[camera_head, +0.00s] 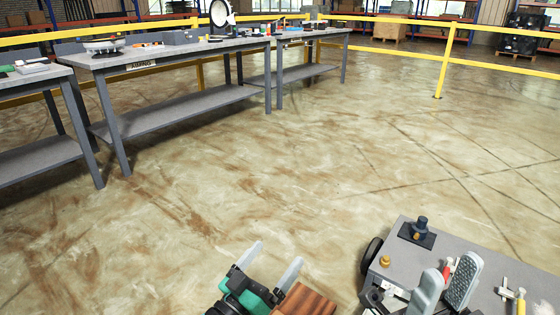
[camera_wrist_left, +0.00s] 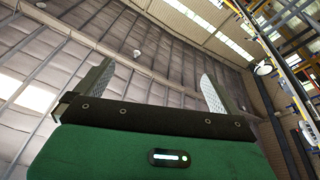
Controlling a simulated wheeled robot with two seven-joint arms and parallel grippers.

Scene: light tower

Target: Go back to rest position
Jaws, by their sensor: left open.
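My left gripper (camera_head: 275,256) is at the bottom middle of the head view, with its two pale fingers apart and nothing between them. In the left wrist view, the same gripper (camera_wrist_left: 156,82) has its fingers wide apart against the ceiling and far wall. My right gripper (camera_head: 447,284) is at the bottom right of the head view, over the near cart. Its two grey fingers stand apart, and I see nothing held between them. The lower part of the right gripper is cut off by the frame.
A grey cart (camera_head: 395,255) at bottom right bears a dark blue part (camera_head: 421,229), a brass piece (camera_head: 385,261), a caliper (camera_head: 505,292) and a yellow-handled tool (camera_head: 520,303). A brown wooden piece (camera_head: 308,302) lies beside my left gripper. Grey workbenches (camera_head: 180,118) stand left. The middle floor is clear.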

